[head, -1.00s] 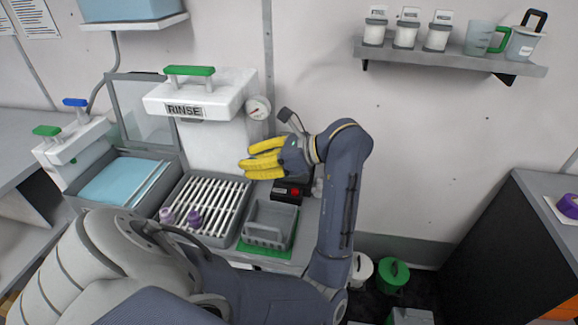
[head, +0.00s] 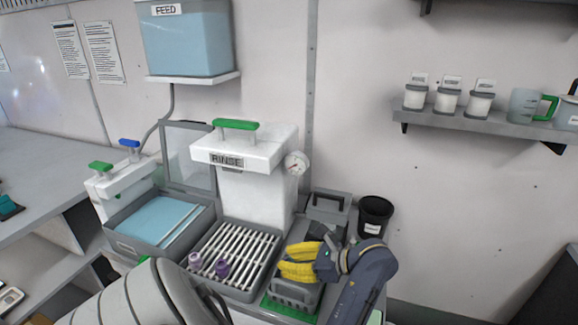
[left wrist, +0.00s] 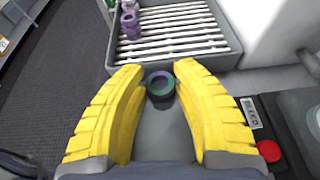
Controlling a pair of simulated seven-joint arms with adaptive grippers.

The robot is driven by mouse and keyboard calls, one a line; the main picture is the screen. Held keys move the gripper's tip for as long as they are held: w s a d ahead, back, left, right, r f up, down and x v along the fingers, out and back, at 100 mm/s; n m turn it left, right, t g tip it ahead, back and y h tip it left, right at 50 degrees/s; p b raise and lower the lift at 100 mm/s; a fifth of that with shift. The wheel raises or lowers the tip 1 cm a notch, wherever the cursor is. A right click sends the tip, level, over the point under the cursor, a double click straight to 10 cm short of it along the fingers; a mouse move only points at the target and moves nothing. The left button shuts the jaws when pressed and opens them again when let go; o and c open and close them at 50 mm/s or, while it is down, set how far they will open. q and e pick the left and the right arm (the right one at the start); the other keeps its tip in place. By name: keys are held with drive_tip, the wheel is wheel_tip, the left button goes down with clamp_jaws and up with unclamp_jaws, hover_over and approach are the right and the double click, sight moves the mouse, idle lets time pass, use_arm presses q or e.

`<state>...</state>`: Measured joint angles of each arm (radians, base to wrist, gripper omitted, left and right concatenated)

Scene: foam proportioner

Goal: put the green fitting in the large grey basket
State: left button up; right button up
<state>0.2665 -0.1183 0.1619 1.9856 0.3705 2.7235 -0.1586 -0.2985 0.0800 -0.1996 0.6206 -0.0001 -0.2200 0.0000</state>
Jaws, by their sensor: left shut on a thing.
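My left gripper (head: 290,260) has yellow fingers and is over the grey basket (head: 292,293) in the head view, hiding part of it. The basket stands on a green mat (head: 275,305). In the left wrist view, my left gripper (left wrist: 160,85) is shut on a small ring-shaped fitting (left wrist: 160,92) between its fingertips. The fingers hide this fitting in the head view. I cannot tell its height above the basket. My right gripper is not in view.
A white-slatted rack (head: 240,252) left of the basket holds purple fittings (head: 222,268). The rinse unit (head: 250,165) stands behind the rack. A black cup (head: 375,215) and a dark handled box (head: 325,207) are behind the gripper. A red button (left wrist: 269,151) is at the right in the wrist view.

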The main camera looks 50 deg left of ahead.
use_arm(q)
drive_tip(key=shift+f, duration=2.25)
drive_tip(key=shift+f, duration=0.1)
drive_tip(key=o, duration=1)
drive_tip(key=shift+v, duration=2.1)
drive_tip(key=shift+a, duration=0.1)
